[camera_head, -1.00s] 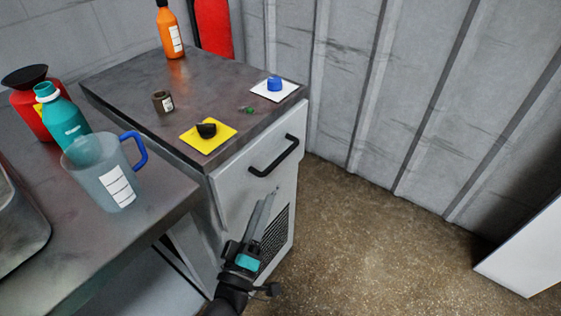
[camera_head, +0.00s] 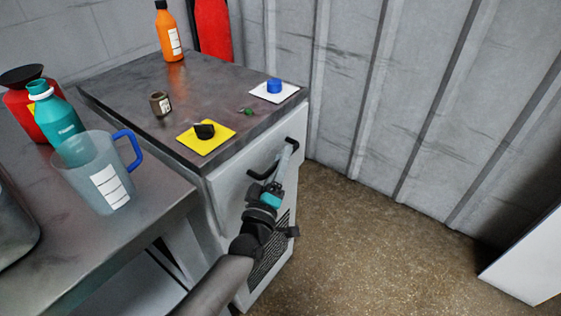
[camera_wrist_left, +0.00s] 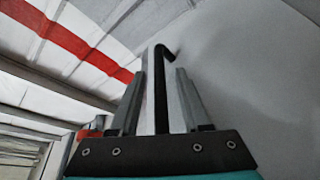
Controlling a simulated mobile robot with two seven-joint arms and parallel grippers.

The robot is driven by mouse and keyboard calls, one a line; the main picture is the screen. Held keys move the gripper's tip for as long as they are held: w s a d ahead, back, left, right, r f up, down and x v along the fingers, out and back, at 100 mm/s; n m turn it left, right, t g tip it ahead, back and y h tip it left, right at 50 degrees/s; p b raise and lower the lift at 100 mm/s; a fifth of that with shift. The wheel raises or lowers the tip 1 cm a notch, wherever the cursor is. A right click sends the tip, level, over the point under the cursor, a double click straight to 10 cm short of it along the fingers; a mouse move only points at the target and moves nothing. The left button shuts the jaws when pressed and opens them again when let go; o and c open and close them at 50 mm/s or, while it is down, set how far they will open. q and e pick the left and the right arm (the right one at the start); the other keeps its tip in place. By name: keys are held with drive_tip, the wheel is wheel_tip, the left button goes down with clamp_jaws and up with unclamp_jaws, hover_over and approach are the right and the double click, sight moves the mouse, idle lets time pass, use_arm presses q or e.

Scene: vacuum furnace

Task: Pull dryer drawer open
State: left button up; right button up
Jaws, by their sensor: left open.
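The dryer drawer (camera_head: 232,187) is the white front of the cabinet under the metal top, and it looks closed. Its black bar handle (camera_head: 262,173) runs across the upper part of the front. My left gripper (camera_head: 286,155) is at the handle, with its fingers reaching its right part. In the left wrist view the handle (camera_wrist_left: 161,85) lies between the two open fingers, apart from both as far as I can see. My fingers hide part of the handle in the head view. My right gripper is not in view.
On the top stand an orange bottle (camera_head: 170,35), a small brown jar (camera_head: 160,104), a yellow mat (camera_head: 218,131) and a blue cap (camera_head: 274,86) on a white mat. A jug (camera_head: 92,172) stands on the left bench. Floor (camera_head: 370,235) is clear to the right.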

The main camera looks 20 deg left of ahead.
use_arm(q)
drive_tip(key=shift+c, duration=0.4)
clamp_jaws()
idle(0.9)
